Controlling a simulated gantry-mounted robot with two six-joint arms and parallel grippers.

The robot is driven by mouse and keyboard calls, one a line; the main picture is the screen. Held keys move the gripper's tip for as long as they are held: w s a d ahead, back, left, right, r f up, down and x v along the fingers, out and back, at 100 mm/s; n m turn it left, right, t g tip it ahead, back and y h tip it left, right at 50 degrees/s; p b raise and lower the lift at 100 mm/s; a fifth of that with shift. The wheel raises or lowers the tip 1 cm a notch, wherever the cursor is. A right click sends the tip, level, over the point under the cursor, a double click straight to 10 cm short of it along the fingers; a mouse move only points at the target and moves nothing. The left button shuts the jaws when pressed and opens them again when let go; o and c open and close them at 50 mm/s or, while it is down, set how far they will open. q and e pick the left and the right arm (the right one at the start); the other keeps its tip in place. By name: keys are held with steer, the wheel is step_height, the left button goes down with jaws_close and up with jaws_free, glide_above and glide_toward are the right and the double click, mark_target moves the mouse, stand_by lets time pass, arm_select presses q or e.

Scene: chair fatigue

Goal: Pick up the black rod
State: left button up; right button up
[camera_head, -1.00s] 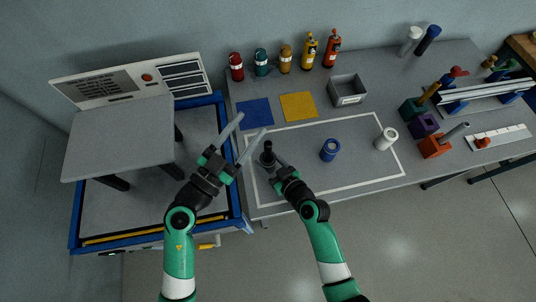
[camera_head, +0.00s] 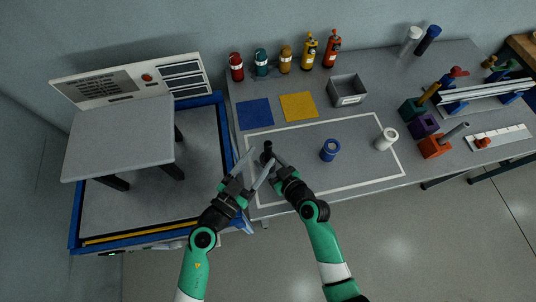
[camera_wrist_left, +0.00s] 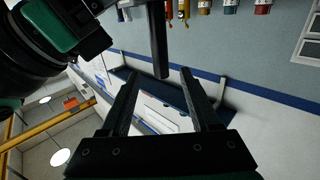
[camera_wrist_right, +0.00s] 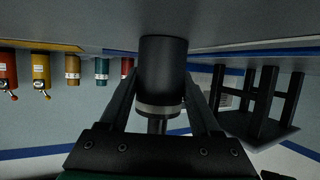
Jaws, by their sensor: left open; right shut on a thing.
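The black rod (camera_head: 268,147) stands upright near the left end of the white outline on the table. In the right wrist view a wide black cylinder (camera_wrist_right: 163,70) with a grey collar (camera_wrist_right: 160,109) sits between the fingers, a narrower rod part beyond the collar. My right gripper (camera_head: 274,162) is shut on this cylinder, low at the rod's base. My left gripper (camera_head: 262,156) is open, its fingers reaching to either side of the rod. In the left wrist view the rod (camera_wrist_left: 157,45) is between and ahead of the open fingers (camera_wrist_left: 160,84); contact is not visible.
A blue cup-like cylinder (camera_head: 330,150) and a white one (camera_head: 386,139) stand to the right on the table. Blue (camera_head: 254,114) and yellow (camera_head: 299,106) mats and a grey bin (camera_head: 347,91) lie behind. A chair-like stand (camera_head: 120,140) is at left.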

mark_target(266, 148)
arm_select(q)
steer(key=x, duration=0.5)
steer(key=shift+w+r, duration=0.15)
steer(key=shift+r, duration=0.15)
jaws_close()
stand_by(1.1)
